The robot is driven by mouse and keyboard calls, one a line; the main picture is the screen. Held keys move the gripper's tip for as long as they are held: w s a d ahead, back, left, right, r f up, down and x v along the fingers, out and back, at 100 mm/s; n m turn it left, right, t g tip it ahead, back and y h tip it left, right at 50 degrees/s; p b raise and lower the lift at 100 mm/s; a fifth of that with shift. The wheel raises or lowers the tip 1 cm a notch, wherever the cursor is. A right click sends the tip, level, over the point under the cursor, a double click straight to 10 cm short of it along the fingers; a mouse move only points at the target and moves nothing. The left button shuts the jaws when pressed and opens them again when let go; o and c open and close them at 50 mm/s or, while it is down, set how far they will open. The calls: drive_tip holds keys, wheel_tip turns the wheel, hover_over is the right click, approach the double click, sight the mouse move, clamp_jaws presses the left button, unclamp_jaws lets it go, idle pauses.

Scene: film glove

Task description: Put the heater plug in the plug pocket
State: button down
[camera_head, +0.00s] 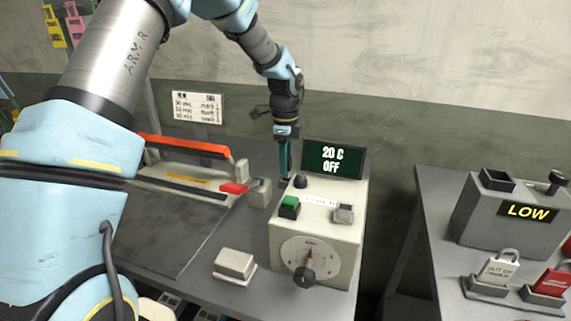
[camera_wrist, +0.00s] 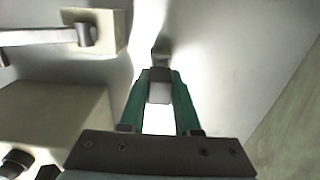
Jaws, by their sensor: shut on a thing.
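My gripper (camera_head: 284,178) points down behind the left rear of the white control box (camera_head: 318,225). In the wrist view its green fingers (camera_wrist: 159,88) are shut on a small grey block, which looks like the heater plug (camera_wrist: 159,92). A short grey piece shows just beyond the block; I cannot tell whether it is the plug's cord or a socket. In the head view the plug is mostly hidden by the fingers and box. I cannot identify the plug pocket with certainty; a black open-topped holder (camera_head: 497,179) sits on the grey LOW box at right.
The sealer with its red-orange bar (camera_head: 182,144) stands left of the gripper. The display (camera_head: 333,160) reads 20 C OFF, close on the right. A padlock marked OUT OF SERVICE or similar (camera_head: 500,268) and a red one (camera_head: 551,282) stand on the right bench. A gap separates the benches.

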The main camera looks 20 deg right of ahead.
drive_tip(key=shift+f, duration=0.7)
drive_tip(key=shift+f, duration=0.1)
drive_tip(key=shift+f, duration=0.35)
drive_tip(key=shift+f, duration=0.15)
drive_tip(key=c, duration=0.6)
unclamp_jaws()
wheel_tip(320, 180, up, 13)
drive_tip(key=b, duration=0.2)
drive_tip(key=shift+b, duration=0.4)
